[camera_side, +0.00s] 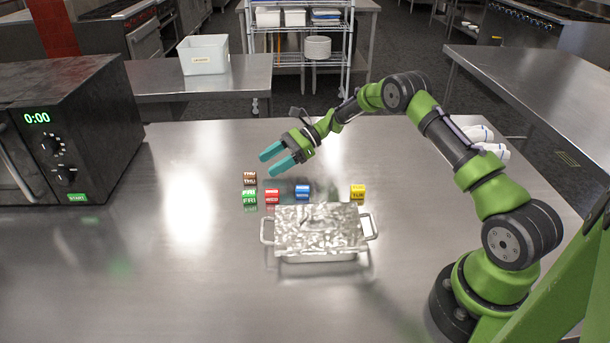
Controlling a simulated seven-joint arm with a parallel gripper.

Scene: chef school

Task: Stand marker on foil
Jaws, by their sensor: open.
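A pan covered with crinkled silver foil (320,228) stands on the steel table, with a wire handle at each side. Behind it stand small day markers: a brown THU marker (249,178), a green FRI marker (249,196), a red WED marker (272,196), a blue marker (302,191) whose word is too small to read, and a yellow TUE marker (357,191). The foil top is bare. My gripper (275,160) has teal fingers spread apart with nothing seen between them. It hangs above and behind the red and brown markers, apart from them.
A black microwave (70,130) reading 0:00 stands at the left. The steel table (190,270) is clear at the front and left. A white bin (203,55) and a wire shelf (300,58) are beyond the table. A pale object (490,140) lies at the right, behind my arm.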

